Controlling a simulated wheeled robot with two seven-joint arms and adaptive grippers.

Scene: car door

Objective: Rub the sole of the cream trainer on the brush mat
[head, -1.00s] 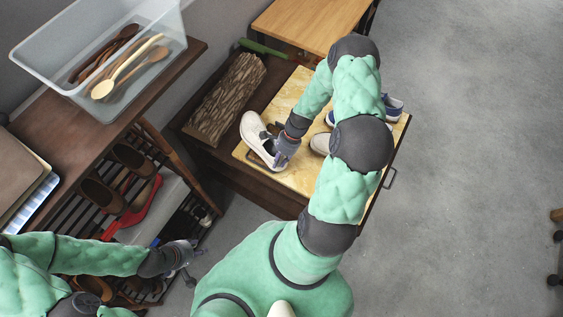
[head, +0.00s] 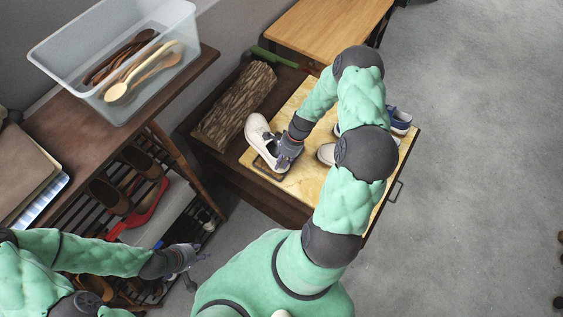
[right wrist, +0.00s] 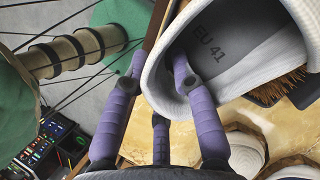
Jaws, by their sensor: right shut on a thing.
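The cream trainer (head: 258,132) is over the left end of the light wooden board, its toe towards the back. Its grey insole marked "EU 41" shows in the right wrist view (right wrist: 225,45). My right gripper (head: 287,154) is shut on the trainer's rim at the heel, one purple finger inside the shoe and one outside. The brush mat, with brown bristles in a dark frame, shows partly beside the shoe in the right wrist view (right wrist: 284,86). Whether the sole touches the bristles is hidden. My left gripper (head: 192,258) is empty, its fingers apart, by the shoe rack.
On the board (head: 305,95) stand more shoes, including a blue one (head: 400,120), partly behind my right arm. A bark-like log (head: 235,108) lies left of the board. Grey floor is free at right.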

